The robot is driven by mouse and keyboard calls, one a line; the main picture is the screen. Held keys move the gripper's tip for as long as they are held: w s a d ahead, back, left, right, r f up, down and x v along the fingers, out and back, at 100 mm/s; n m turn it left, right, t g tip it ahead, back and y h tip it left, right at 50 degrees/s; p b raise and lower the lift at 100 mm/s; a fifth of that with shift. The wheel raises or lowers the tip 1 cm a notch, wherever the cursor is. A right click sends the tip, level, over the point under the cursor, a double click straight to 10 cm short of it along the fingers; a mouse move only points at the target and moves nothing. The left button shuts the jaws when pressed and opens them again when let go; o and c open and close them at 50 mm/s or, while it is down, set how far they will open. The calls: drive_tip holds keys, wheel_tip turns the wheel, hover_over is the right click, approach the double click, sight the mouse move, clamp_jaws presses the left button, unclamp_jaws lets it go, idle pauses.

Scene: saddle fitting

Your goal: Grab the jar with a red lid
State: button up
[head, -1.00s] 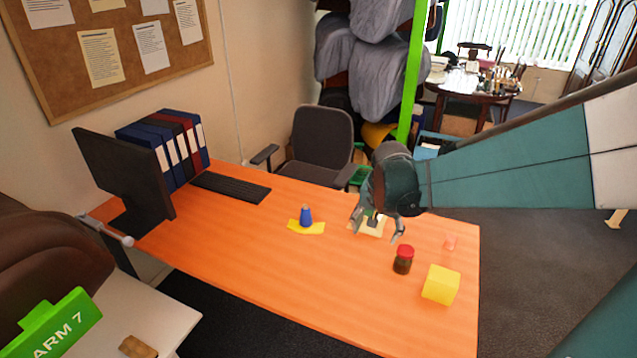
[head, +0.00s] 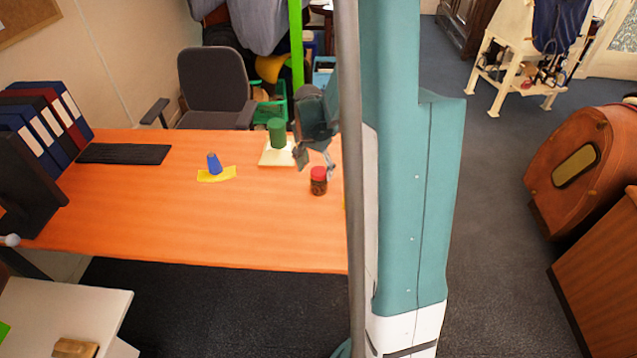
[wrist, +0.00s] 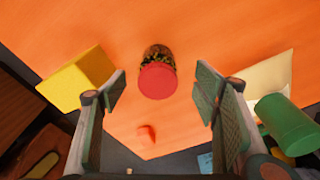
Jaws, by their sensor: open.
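The jar with a red lid (head: 318,181) stands upright on the orange desk, near its right end in the head view. It has a dark body. In the wrist view the jar (wrist: 158,72) shows from above, ahead of the fingers and between their lines. My gripper (head: 315,160) is just behind and above the jar in the head view. In the wrist view my gripper (wrist: 165,95) has its two fingers spread wide with nothing held between them.
A green cylinder (head: 277,133) stands on a pale yellow sheet (head: 268,157). A blue cone-like piece (head: 213,163) stands on a yellow sheet (head: 228,174). A yellow block (wrist: 78,78) and a small reddish piece (wrist: 146,134) are near the jar. The desk (head: 150,220) is clear in front.

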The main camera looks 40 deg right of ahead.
sight(319, 172)
drive_tip(key=shift+d+f+m, duration=0.3)
drive_tip(key=shift+d+f, duration=0.4)
drive_tip(key=shift+f, duration=0.2)
drive_tip(key=shift+s, duration=0.1)
drive_tip(key=shift+f, duration=0.1)
drive_tip(key=shift+d+f+b, duration=0.1)
drive_tip(key=shift+f+b, duration=0.25)
drive_tip(key=shift+f, duration=0.85)
drive_tip(key=shift+w+d+f+b, duration=0.15)
drive_tip(key=shift+f+b, duration=0.25)
drive_tip(key=shift+f, duration=0.9)
drive_tip(key=shift+w+d+f+b, duration=0.1)
drive_tip(key=shift+f+b, duration=0.25)
drive_tip(key=shift+f, duration=0.95)
